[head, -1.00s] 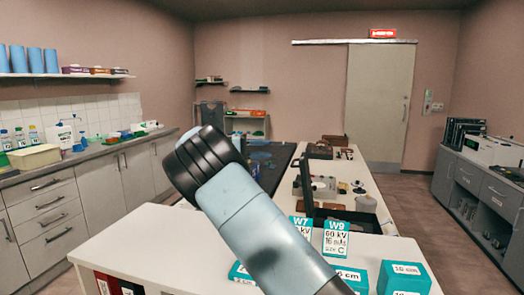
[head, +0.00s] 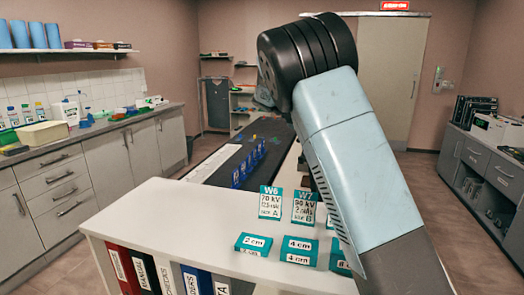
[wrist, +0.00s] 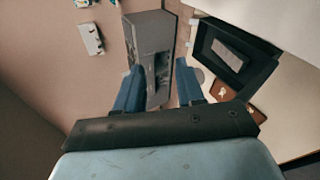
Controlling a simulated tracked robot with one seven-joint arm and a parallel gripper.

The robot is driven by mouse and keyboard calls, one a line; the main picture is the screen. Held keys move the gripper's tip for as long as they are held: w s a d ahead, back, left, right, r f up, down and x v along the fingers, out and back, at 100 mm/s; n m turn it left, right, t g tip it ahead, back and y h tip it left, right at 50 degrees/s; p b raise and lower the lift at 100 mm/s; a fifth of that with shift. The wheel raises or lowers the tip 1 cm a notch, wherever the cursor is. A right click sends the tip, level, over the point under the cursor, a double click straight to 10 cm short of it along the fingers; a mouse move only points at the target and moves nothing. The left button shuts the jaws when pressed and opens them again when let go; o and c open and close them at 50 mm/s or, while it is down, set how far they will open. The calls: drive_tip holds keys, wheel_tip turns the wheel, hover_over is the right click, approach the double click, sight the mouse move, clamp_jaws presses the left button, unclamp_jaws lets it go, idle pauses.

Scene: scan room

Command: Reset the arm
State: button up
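My arm (head: 345,150) crosses the right half of the head view, with its black joint at the top. My gripper does not show in the head view. In the wrist view my gripper (wrist: 158,84) has its two blue fingers apart, with a gap between them. A grey cabinet-like block (wrist: 150,35) appears behind the fingers, and I see nothing clearly held. A dark tray (wrist: 207,38) with a grey block in it lies to the right of the fingers on a pale surface.
A white counter (head: 150,215) with teal cards (head: 270,203) and small teal boxes (head: 253,243) stands in front. A dark mat (head: 215,165) carries several blue upright pieces. Grey cabinets line the left (head: 110,160) and right (head: 475,160), with open floor beside them.

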drive_tip(key=s+d+t+y, duration=0.1)
drive_tip(key=s+d+y, duration=0.35)
drive_tip(key=s, duration=0.35)
drive_tip(key=s+d+y, duration=0.3)
drive_tip(key=s+d, duration=0.2)
drive_tip(key=s, duration=0.4)
drive_tip(key=s+a+f+t+y, duration=0.1)
drive_tip(key=s+a+t+y, duration=0.1)
drive_tip(key=s, duration=0.9)
drive_tip(key=s+a+f+t+y, duration=0.1)
drive_tip(key=s+a+t+y, duration=0.1)
drive_tip(key=s, duration=1)
drive_tip(key=shift+s+a+f+t+y, duration=0.25)
drive_tip(key=shift+a+f+t+y, duration=0.1)
drive_tip(key=shift+a+t, duration=0.5)
drive_tip(key=shift+s+d, duration=0.1)
